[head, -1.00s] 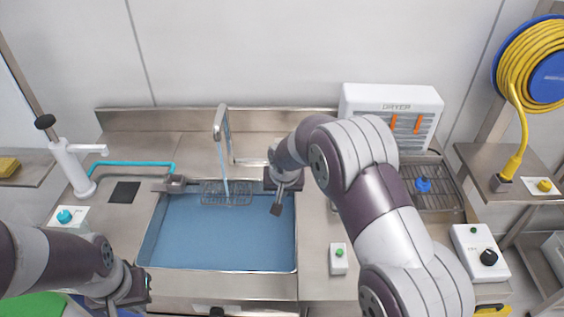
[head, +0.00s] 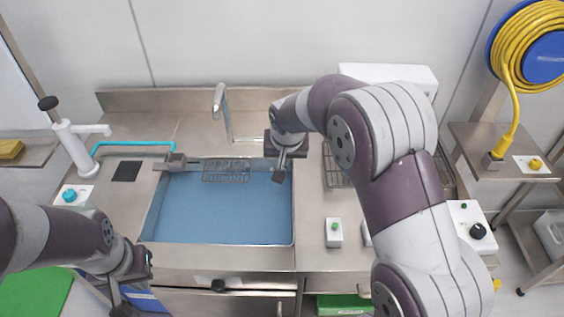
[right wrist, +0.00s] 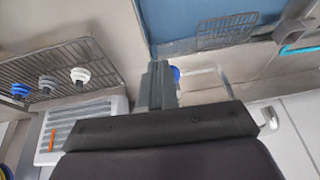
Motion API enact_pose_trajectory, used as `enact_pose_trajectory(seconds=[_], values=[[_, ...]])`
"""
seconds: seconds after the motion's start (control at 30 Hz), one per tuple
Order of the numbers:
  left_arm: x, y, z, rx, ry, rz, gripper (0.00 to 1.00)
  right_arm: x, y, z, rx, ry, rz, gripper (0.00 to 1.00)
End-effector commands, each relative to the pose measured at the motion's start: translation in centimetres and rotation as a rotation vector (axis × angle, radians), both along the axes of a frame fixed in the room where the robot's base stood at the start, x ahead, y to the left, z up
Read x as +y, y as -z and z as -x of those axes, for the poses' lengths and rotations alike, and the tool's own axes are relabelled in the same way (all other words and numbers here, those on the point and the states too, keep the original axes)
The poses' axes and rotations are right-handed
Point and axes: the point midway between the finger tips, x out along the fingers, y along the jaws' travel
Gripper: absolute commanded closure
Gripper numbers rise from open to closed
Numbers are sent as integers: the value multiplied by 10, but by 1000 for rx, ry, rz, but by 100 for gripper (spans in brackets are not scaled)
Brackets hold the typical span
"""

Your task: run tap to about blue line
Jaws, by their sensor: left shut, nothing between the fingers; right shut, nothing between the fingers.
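The silver tap (head: 219,100) stands behind the sink (head: 170,249), its spout over the back edge. No stream shows from the spout. The inside of the sink looks an even blue; I cannot pick out a blue line or tell the water's height. My right gripper (head: 280,176) is shut and empty, pointing down by the sink's back right corner, to the right of the tap. Its shut fingers (right wrist: 155,88) also show in the right wrist view, with a small blue part beside them. My left gripper (head: 131,280) is shut and empty at the sink's front left, outside the basin.
A wire rack (head: 226,170) sits at the sink's back edge. A white pump (head: 74,148) stands at left. My right arm covers part of the white dryer (head: 405,73) and the right rack.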

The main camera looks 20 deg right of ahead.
Motion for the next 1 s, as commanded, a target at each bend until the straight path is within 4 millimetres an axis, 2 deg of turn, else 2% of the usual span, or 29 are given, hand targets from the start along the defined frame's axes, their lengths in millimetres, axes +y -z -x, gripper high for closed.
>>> enact_pose_trajectory(seconds=[0.2,0.4,0.83,0.9,0.97,1.0], values=[[0,8,0,-1,0,0,100,4,-29,19,-4,-1,0,100],[0,8,0,-1,0,0,100,5,-38,25,-2,-1,0,100],[0,8,-1,-1,0,0,100,5,-38,25,-3,-3,1,100],[0,8,0,-1,0,0,100,5,-38,24,-7,-50,16,100],[0,8,0,-1,0,0,100,6,-23,42,34,-125,33,100],[0,8,0,-1,0,0,100,6,-14,59,65,-172,42,100]])
